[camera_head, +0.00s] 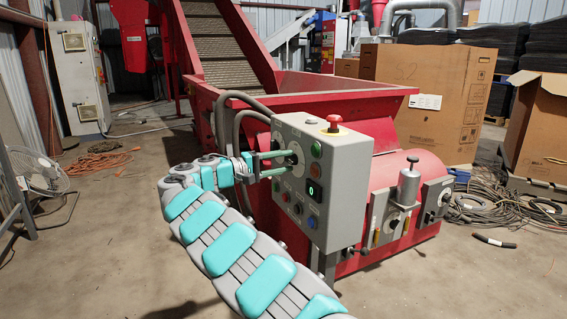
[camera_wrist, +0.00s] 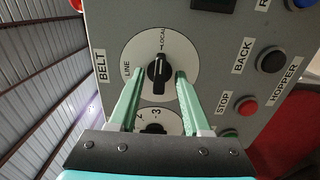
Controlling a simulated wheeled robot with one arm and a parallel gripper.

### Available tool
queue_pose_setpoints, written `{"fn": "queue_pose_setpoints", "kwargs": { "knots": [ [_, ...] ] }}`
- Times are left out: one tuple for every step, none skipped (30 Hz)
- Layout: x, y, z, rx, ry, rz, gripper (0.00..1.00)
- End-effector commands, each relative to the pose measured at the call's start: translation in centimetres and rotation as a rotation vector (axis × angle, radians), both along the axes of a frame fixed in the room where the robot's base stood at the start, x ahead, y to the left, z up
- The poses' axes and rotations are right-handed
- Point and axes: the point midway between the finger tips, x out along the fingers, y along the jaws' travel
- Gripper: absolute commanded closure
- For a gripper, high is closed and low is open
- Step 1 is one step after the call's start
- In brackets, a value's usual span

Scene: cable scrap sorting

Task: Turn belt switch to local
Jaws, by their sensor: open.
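The belt switch (camera_wrist: 158,76) is a black knob on a round white plate marked LINE and LOCAL, beside a BELT label. Its long grip runs up and down in the wrist view, and its light mark at the top appears to point towards LOCAL. My gripper (camera_wrist: 159,77) is open, with one green finger on each side of the knob and a visible gap to it. In the head view my gripper (camera_head: 280,163) reaches the left part of the grey control box (camera_head: 345,155), and its fingers partly hide the switch there.
A second dial (camera_wrist: 155,122) sits just below the switch, between the fingers. STOP (camera_wrist: 247,106) and BACK (camera_wrist: 271,60) buttons lie to the right. In the head view a red emergency button (camera_head: 333,122) tops the box, and a red machine (camera_head: 405,170) stands behind it.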

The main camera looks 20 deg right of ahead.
Motion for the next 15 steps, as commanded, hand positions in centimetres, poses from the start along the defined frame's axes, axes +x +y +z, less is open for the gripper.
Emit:
{"fn": "queue_pose_setpoints", "kwargs": {
  "knots": [
    [0.0,0.0,0.0,0.000,0.000,0.000,0.52],
    [0.0,0.0,0.0,0.000,0.000,0.000,0.52],
    [0.0,0.0,0.0,0.000,0.000,0.000,0.52],
    [0.0,0.0,0.0,0.000,0.000,0.001,0.52],
    [0.0,0.1,0.0,0.000,0.000,0.001,0.52],
    [0.0,0.2,0.0,0.000,0.000,0.001,0.52],
    [0.0,0.3,0.0,0.000,0.000,0.001,0.52],
    [0.0,0.5,0.0,0.000,0.000,0.001,0.52],
    [0.0,0.8,0.1,0.000,0.000,0.002,0.52],
    [0.0,1.0,0.1,0.000,0.000,0.002,0.52],
    [0.0,1.4,0.1,0.000,0.000,0.002,0.52],
    [0.0,1.9,0.1,0.000,-0.001,0.002,0.52],
    [0.0,2.3,0.1,0.000,-0.001,0.002,0.52],
    [0.0,2.7,0.1,0.000,-0.001,0.003,0.52],
    [0.0,3.4,0.1,0.000,-0.001,0.004,0.52]
  ]
}}
